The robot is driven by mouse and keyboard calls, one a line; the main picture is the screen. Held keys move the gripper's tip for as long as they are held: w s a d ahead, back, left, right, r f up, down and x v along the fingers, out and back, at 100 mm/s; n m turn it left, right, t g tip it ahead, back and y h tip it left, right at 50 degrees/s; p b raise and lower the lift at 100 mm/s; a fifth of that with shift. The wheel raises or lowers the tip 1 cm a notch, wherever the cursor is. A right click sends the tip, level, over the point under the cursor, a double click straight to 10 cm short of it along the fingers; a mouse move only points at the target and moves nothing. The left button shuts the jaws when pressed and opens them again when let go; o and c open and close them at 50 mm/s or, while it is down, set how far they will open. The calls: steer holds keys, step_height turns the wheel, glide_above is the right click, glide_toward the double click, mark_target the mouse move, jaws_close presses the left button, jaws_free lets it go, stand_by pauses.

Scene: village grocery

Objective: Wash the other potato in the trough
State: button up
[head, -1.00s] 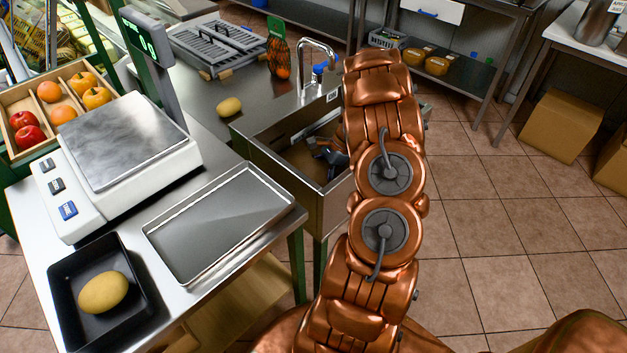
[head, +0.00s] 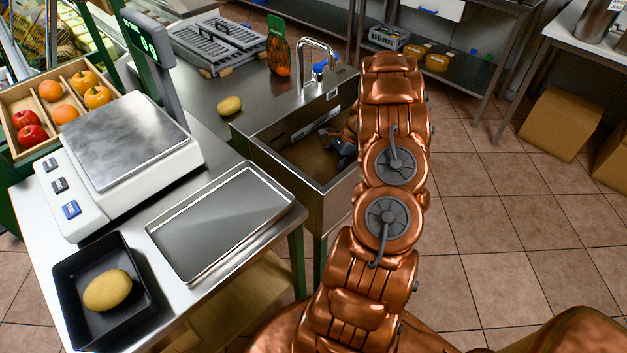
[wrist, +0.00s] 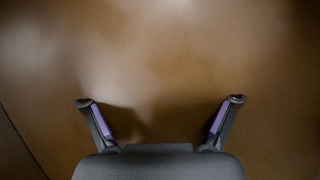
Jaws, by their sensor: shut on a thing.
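One yellow potato (head: 107,290) lies in the black tray (head: 65,318) at the front left. Another potato (head: 229,105) lies on the steel counter left of the trough (head: 330,203). My gripper (head: 335,143) is low inside the trough, partly hidden by my arm. In the wrist view, its fingers (wrist: 160,108) stand apart, with their tips at a smooth brown surface that looks like murky water (wrist: 160,50). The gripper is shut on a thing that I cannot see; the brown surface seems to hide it.
A white scale (head: 75,213) and an empty metal tray (head: 218,222) stand on the near table. A tap (head: 318,45) rises behind the trough, beside a net bag of orange items (head: 279,60). The floor at right is open up to a cardboard box (head: 556,122).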

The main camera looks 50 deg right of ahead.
steer(key=shift+w+a+b, duration=0.1)
steer(key=shift+a+b, duration=0.3)
steer(key=shift+a, duration=2.9)
steer(key=shift+d, duration=0.1)
steer(key=shift+d+r+p, duration=0.1)
steer(key=shift+d+p, duration=0.5)
steer(key=shift+d, duration=0.6)
steer(key=shift+d+p, duration=0.55)
steer(key=shift+d, duration=1.7)
steer(key=shift+a+b, duration=0.4)
steer(key=shift+a, duration=3.15)
